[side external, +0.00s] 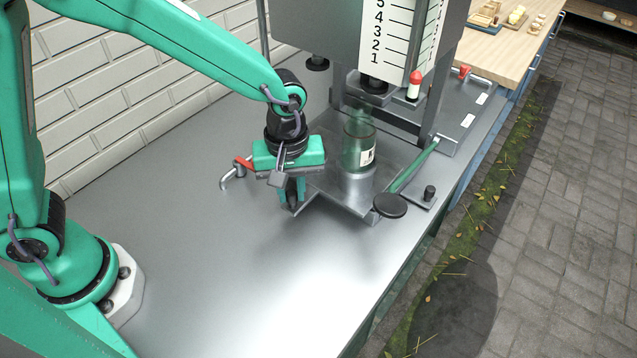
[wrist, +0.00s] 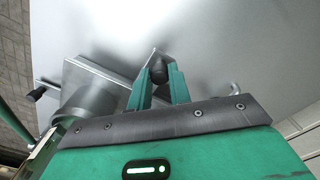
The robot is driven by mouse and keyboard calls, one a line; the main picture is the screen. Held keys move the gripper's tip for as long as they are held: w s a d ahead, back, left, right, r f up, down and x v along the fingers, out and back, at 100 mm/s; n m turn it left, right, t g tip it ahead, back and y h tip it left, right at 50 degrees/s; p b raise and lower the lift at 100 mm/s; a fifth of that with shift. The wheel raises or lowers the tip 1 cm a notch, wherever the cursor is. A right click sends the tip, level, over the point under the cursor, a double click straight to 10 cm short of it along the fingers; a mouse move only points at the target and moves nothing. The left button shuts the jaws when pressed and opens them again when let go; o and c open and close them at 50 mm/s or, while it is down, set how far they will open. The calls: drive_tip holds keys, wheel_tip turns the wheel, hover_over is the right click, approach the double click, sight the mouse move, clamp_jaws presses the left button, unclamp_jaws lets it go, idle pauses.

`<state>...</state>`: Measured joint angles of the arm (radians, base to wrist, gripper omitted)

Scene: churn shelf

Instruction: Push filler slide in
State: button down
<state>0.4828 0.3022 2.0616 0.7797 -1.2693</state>
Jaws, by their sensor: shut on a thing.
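The filler slide (side external: 330,203) is a flat metal plate at the foot of the filler machine. My gripper (side external: 293,196) points down at the slide's near left corner. In the wrist view, my gripper (wrist: 158,82) has its two green fingers either side of a black knob (wrist: 158,70), shut on it. The knob is mostly hidden by the fingers in the side view.
The filler housing (side external: 405,40) with a numbered scale stands over the slide's back. A green lever with a black disc end (side external: 390,205) lies along the right side. A bent metal pipe with a red handle (side external: 243,163) is at the left. The front bench is clear.

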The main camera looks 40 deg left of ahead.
sight(307, 191)
drive_tip(key=shift+w+d+r, duration=0.1)
drive_tip(key=shift+w, duration=2.05)
drive_tip(key=c, duration=1.3)
unclamp_jaws()
drive_tip(key=shift+s, duration=0.1)
wheel_tip(307, 191, up, 8)
drive_tip(key=shift+f, duration=0.15)
